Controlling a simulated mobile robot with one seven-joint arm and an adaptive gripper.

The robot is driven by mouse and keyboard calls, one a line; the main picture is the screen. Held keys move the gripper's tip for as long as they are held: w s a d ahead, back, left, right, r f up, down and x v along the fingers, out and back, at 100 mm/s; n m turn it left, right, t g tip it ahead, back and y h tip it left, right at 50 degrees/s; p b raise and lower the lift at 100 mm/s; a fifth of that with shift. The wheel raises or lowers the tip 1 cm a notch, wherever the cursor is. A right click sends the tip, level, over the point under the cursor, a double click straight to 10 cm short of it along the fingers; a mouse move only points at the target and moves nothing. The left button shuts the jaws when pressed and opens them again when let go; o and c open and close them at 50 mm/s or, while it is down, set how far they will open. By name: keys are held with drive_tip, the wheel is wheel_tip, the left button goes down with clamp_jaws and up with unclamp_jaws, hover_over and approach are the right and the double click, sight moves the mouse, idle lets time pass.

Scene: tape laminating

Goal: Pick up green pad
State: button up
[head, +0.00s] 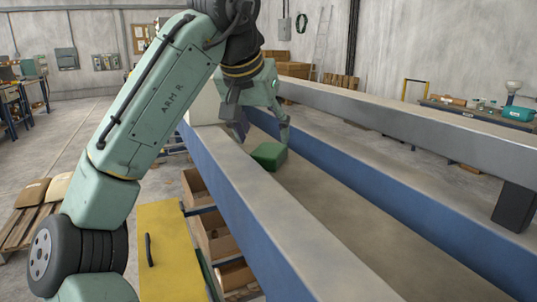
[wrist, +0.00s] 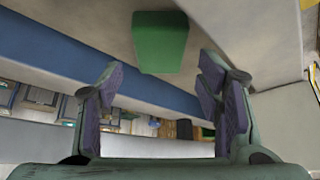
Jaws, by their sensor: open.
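The green pad (head: 269,155) is a small green block. It lies on the flat grey-brown channel floor between the blue-sided rails. My gripper (head: 262,125) is just above and behind it, with one finger on the left and one near the pad's right. In the wrist view the green pad (wrist: 160,41) is at the top centre, beyond the fingertips. My gripper (wrist: 161,70) is open there, with purple-grey finger pads wide apart and nothing between them. Whether a finger touches the pad cannot be told.
A blue-sided rail (head: 262,205) runs along the near side of the channel, and a grey beam (head: 430,122) runs along the far side. The channel floor (head: 350,195) in front of the pad is bare. Open cardboard boxes (head: 213,237) and a yellow panel (head: 165,250) are below the near rail.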

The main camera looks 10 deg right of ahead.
sight(268, 150)
drive_tip(key=shift+p+x, duration=0.5)
drive_tip(key=shift+x, duration=2.25)
drive_tip(key=shift+c, duration=0.6)
drive_tip(key=c, duration=0.8)
drive_tip(key=shift+r, duration=0.15)
